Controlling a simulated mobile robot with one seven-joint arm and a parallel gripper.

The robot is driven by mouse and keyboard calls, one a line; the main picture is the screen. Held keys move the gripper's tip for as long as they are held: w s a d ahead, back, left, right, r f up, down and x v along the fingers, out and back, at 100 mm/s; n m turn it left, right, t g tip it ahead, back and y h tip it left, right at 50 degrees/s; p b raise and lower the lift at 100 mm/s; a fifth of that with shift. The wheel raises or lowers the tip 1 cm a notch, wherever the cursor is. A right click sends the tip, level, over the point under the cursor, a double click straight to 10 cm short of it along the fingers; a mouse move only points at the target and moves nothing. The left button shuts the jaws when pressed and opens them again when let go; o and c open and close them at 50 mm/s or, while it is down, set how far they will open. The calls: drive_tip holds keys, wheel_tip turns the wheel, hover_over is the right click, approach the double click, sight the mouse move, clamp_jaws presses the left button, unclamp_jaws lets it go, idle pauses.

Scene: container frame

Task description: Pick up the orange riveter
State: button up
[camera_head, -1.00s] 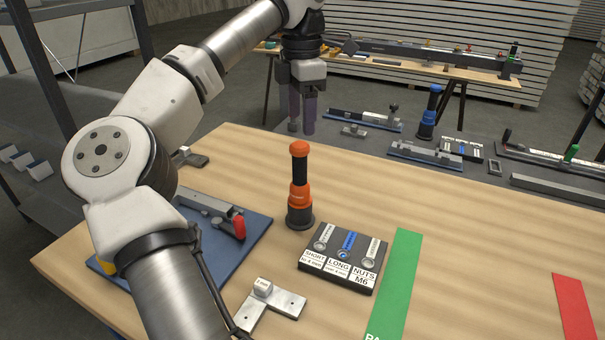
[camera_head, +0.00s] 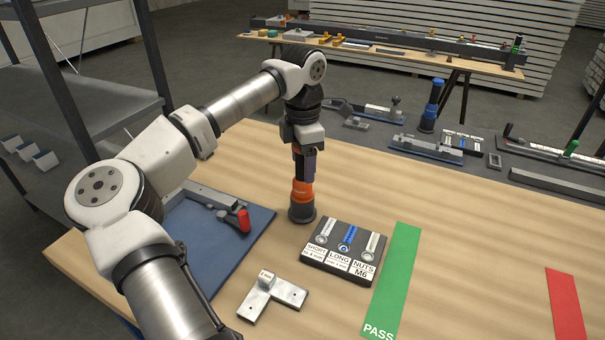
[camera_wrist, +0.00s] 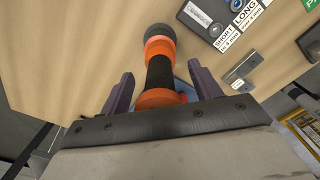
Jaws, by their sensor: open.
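The orange riveter (camera_head: 302,199) stands upright on the wooden table, with an orange body, a black grip and a dark round base. My gripper (camera_head: 304,172) is above and around its upper part, pointing down, and hides its top in the head view. In the wrist view the riveter (camera_wrist: 159,70) lies between the two fingers of my gripper (camera_wrist: 165,90). The fingers are apart, with a visible gap on each side of the riveter.
A black tray (camera_head: 318,256) with labelled compartments stands just right of the riveter. A metal bracket (camera_head: 272,296) lies in front. A blue board (camera_head: 215,257) with a red-handled clamp (camera_head: 243,220) is at left. Green (camera_head: 396,270) and red (camera_head: 566,305) strips lie to the right.

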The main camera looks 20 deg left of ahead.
drive_tip(key=c, duration=1.1)
drive_tip(key=shift+o, duration=0.2)
drive_tip(key=shift+r, duration=0.1)
wheel_tip(320, 180, up, 20)
drive_tip(key=b, duration=0.1)
